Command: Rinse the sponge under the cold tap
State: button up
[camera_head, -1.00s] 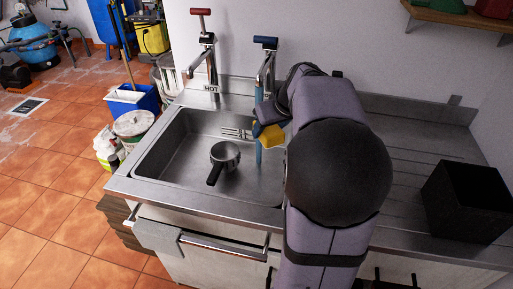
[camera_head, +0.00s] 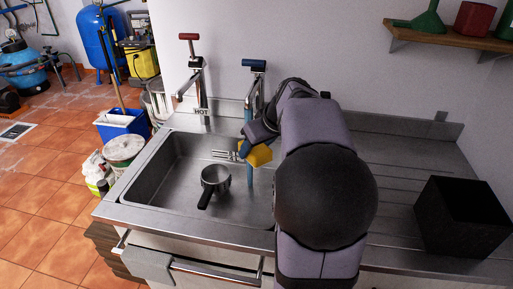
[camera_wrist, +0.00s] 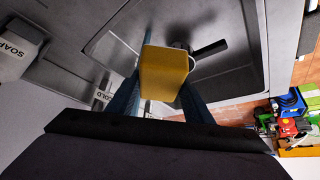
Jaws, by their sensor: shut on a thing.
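My gripper (camera_head: 256,140) is shut on a yellow sponge (camera_head: 259,156), held tilted above the right part of the sink (camera_head: 160,165). In the wrist view the sponge (camera_wrist: 163,75) sits between the dark fingers of my gripper (camera_wrist: 162,95). The cold tap (camera_head: 252,84) has a blue handle and stands behind my gripper. A blue stream (camera_head: 250,178) shows below the sponge and runs down into the sink. In the wrist view the stream (camera_wrist: 128,50) passes close by the sponge's left side. I cannot tell how much of it strikes the sponge.
A small metal pan with a dark handle (camera_head: 216,178) sits in the sink, left of the stream. The red-handled hot tap (camera_head: 191,75) stands to the left. A black box (camera_head: 462,217) stands on the drainboard at right. A shelf (camera_head: 452,33) hangs above.

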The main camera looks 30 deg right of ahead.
jog(key=w+d+f+p, duration=0.2)
jog(key=w+d+p, duration=0.2)
jog(key=w, duration=0.6)
jog(key=shift+w+d+p, duration=0.25)
jog(key=shift+d+p, duration=0.05)
jog(key=shift+p, duration=0.2)
jog(key=shift+f, duration=0.15)
dwell(0.5)
jog(key=shift+s+a+b, duration=0.5)
jog(key=shift+s+b, duration=0.45)
jog(key=shift+s, duration=0.25)
jog(key=shift+s+a+b, duration=0.55)
jog(key=shift+s+b, duration=0.45)
jog(key=shift+s, duration=0.2)
jog(key=shift+s+a+b, duration=0.5)
jog(key=shift+s+b, duration=0.45)
jog(key=shift+s, duration=0.25)
jog(key=shift+s, duration=0.1)
jog(key=shift+s+a+r, duration=0.35)
jog(key=shift+s+r, duration=0.35)
jog(key=shift+s, duration=0.05)
jog(key=shift+s+a+r, duration=0.4)
jog(key=shift+s+r, duration=0.25)
jog(key=shift+s, duration=0.1)
jog(key=shift+s+a+r, duration=0.35)
jog(key=shift+s+r, duration=0.35)
jog(key=shift+s, duration=0.05)
